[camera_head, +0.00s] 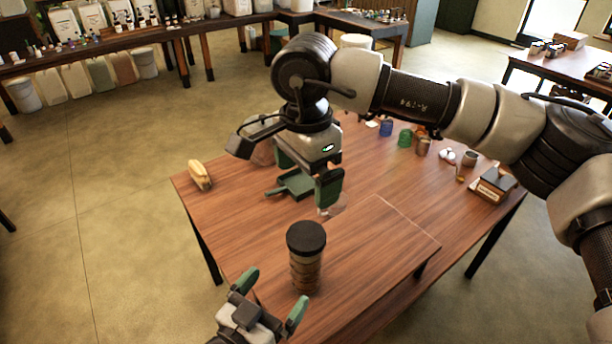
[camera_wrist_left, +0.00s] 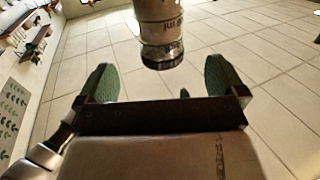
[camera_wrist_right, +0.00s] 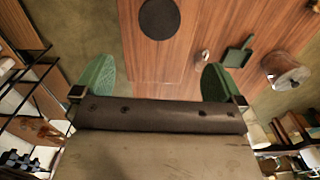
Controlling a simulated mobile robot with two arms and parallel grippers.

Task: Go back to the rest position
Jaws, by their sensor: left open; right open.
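My left gripper (camera_head: 272,297) is low in the head view, beside the near edge of the wooden table. Its green fingers are spread and empty, and they also show apart in the left wrist view (camera_wrist_left: 162,80). My right gripper (camera_head: 308,185) hangs above the table, past the dark-lidded jar. Its fingers are apart with nothing between them, as the right wrist view also shows (camera_wrist_right: 158,80). My right arm reaches in from the right across the head view and hides part of the table.
The table (camera_head: 225,225) holds a stacked jar with a black lid (camera_head: 306,238), a green scoop (camera_head: 292,186), a yellow item (camera_head: 200,176), several cups and a small box (camera_head: 494,186). A loaded bench (camera_head: 160,36) stands at the back. The floor on the left (camera_head: 90,200) is clear.

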